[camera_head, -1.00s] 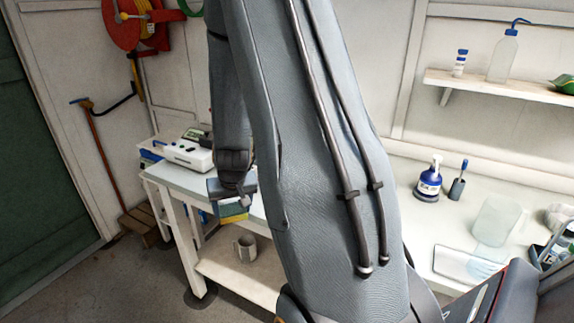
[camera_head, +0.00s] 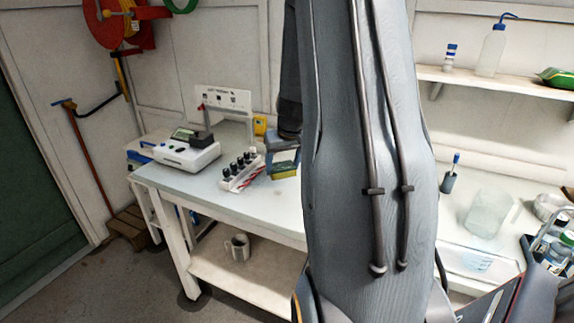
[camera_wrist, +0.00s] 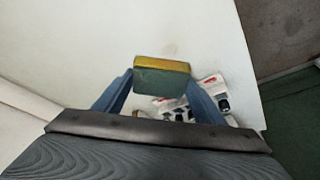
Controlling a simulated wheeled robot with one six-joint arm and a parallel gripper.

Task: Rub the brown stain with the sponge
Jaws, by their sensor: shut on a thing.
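The sponge (camera_head: 285,172), yellow and dark green, is held between the fingers of my gripper (camera_head: 283,157). It hangs at the right part of the white bench (camera_head: 185,185) in the head view. In the wrist view the sponge (camera_wrist: 162,82) sits between the blue fingers of my gripper (camera_wrist: 160,92), over the pale bench top. A faint brownish mark (camera_wrist: 170,48) shows on the bench top just beyond the sponge; it may be the brown stain. I cannot tell whether the sponge touches the bench. My arm hides the bench further right in the head view.
A rack of dark-capped bottles (camera_head: 241,172) stands left of the sponge, close to it. A white instrument (camera_head: 187,155) is further left, with a white panel (camera_head: 223,98) behind. A mug (camera_head: 238,247) sits on the lower shelf. A clear jug (camera_head: 488,213) stands at the right.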

